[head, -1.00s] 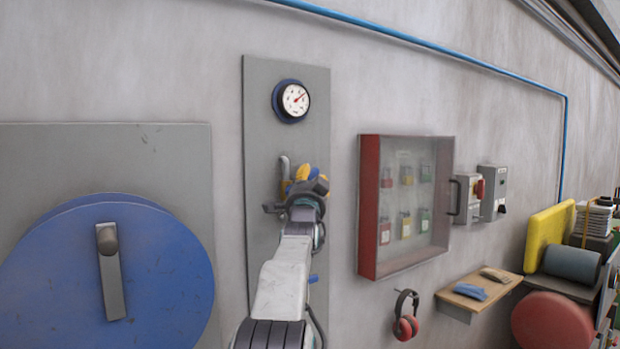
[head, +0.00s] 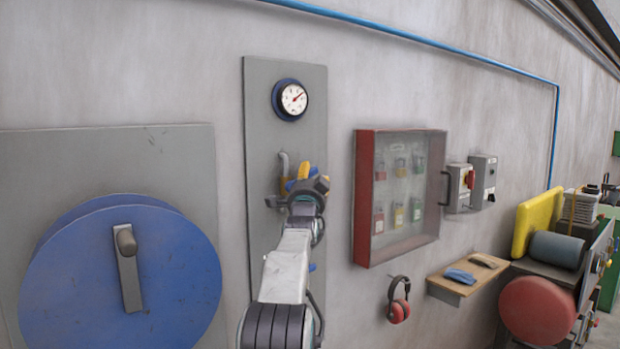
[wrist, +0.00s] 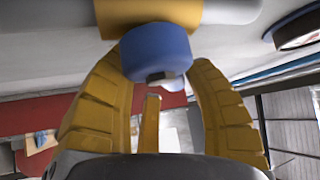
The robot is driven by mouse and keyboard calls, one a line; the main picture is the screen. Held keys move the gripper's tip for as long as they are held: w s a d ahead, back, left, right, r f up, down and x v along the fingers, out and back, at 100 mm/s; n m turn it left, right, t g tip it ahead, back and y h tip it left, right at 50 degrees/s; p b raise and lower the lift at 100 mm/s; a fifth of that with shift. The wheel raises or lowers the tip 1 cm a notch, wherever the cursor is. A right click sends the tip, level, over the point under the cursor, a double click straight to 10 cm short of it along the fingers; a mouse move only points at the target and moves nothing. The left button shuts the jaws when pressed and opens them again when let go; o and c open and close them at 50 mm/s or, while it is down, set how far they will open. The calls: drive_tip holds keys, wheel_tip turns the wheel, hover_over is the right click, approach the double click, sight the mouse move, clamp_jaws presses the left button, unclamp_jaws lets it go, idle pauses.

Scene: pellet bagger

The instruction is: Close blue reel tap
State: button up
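A grey wall panel (head: 270,120) carries a bent grey pipe fitting (head: 284,165), partly hidden behind my gripper (head: 305,175) in the head view. In the wrist view a blue round knob (wrist: 155,50) with a small pale end sits on a yellow collar (wrist: 160,12) on a grey pipe. My gripper (wrist: 157,60) has its yellow fingers spread on either side of this knob; whether they touch it is unclear. A large blue reel (head: 85,265) with a grey crank handle (head: 128,270) is to the left. A small blue piece (head: 312,267) shows beside my arm, lower on the panel.
A round gauge (head: 290,99) is above my gripper. A red-sided cabinet (head: 367,200) with padlocks, red ear defenders (head: 399,305), switch boxes (head: 470,185) and a small wooden shelf (head: 470,277) are to the right. Bare wall lies between panel and cabinet.

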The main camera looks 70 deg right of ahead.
drive_tip(key=shift+a, duration=0.25)
drive_tip(key=shift+a, duration=0.25)
drive_tip(key=v, duration=1.1)
drive_tip(key=shift+f, duration=0.15)
drive_tip(key=shift+c, duration=0.2)
idle(0.3)
